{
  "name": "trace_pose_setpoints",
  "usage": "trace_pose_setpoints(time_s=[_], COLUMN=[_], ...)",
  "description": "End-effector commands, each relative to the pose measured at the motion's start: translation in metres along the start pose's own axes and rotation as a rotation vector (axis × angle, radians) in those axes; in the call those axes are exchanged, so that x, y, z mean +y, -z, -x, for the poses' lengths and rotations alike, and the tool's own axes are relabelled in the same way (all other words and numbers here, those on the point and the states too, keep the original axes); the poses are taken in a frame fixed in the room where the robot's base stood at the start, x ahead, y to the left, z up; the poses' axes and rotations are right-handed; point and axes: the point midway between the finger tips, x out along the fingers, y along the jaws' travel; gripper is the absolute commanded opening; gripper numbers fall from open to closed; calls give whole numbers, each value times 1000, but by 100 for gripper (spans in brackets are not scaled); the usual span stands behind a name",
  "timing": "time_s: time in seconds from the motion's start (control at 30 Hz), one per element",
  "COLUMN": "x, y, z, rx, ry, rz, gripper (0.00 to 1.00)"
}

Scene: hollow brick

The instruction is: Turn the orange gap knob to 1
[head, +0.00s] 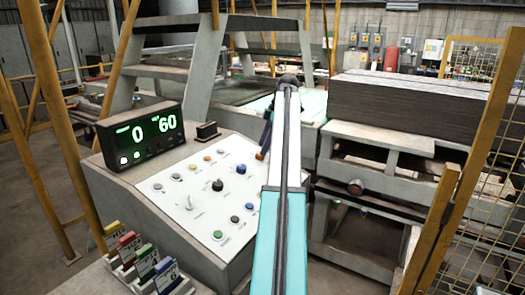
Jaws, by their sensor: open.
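The white control panel (165,190) slopes across the left middle of the head view, with several knobs and buttons. An orange-brown piece (261,154) stands at the panel's right edge, close beside my arm. It looks like the orange gap knob, but it is small and partly covered, so I cannot read its setting or scale. My gripper (266,138) hangs down from the far end of my arm, right at this orange piece. Its fingers are small and mostly hidden; it is open. I cannot tell whether it touches the knob.
A black display (140,136) reads 0 and 60 in green. A black knob (217,185), a blue knob (240,169) and a white lever (189,204) stand on the panel. Coloured tags (146,264) stand at the front left. A grey machine (375,170) fills the right.

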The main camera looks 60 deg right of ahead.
Motion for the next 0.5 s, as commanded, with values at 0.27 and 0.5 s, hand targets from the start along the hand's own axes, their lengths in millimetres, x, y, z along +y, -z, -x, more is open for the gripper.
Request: trace_pose_setpoints(time_s=[0.27, 0.5], x=[2, 1], y=[-1, 0], z=[39, 69], rx=[-1, 0], ry=[-3, -1], rz=[0, -1], gripper=[47, 47])
